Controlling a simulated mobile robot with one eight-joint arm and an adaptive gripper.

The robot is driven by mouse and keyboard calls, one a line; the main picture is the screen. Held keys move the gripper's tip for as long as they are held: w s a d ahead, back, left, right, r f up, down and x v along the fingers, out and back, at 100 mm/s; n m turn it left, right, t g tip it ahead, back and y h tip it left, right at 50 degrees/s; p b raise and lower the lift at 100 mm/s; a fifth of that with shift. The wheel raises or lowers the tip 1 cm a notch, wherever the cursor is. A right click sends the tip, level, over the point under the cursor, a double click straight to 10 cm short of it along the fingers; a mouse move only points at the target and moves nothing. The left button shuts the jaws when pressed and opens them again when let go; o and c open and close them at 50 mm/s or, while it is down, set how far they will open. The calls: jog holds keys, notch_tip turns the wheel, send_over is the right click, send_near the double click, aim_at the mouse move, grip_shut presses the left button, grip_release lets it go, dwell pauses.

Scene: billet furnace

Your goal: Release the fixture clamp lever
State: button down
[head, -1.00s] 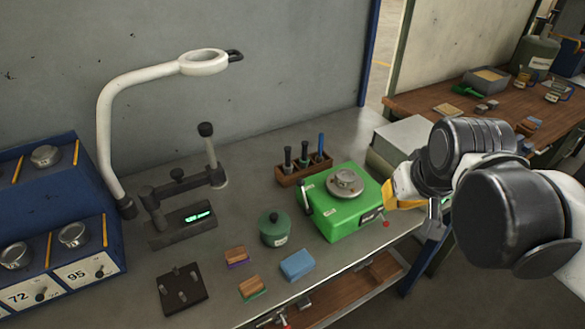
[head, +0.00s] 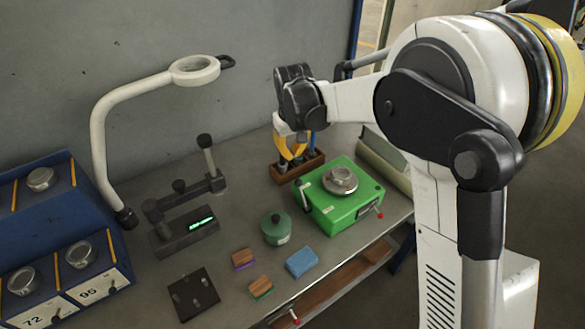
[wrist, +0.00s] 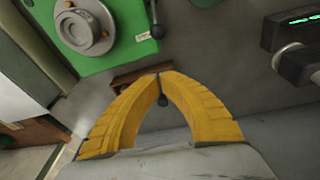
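A green box fixture (head: 345,212) with a round metal disc (head: 341,181) on top stands on the bench. A red-knobbed lever (head: 378,212) sticks out at its right side. A dark-knobbed lever stands at its left side and shows in the wrist view (wrist: 157,31) beside a small label. I cannot tell for certain which one is the clamp lever. My gripper (head: 291,158) is over the tool rack behind the box, apart from both levers. In the wrist view its yellow fingers (wrist: 161,74) meet at the tips, with nothing clearly held.
The brown tool rack (head: 284,175) lies beneath my gripper. A dark gauge (head: 188,237) with a green display, a green lidded pot (head: 276,229), a blue block (head: 301,262) and a white lamp (head: 99,140) stand to the left.

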aim_at(303, 196)
dwell(0.3)
notch_tip(303, 196, down, 8)
jog(key=s+d+b, duration=0.1)
jog(key=b, duration=0.1)
jog(key=shift+s+d+b, duration=0.15)
jog(key=shift+b, duration=0.2)
dwell(0.4)
jog(key=shift+s+r, duration=0.1)
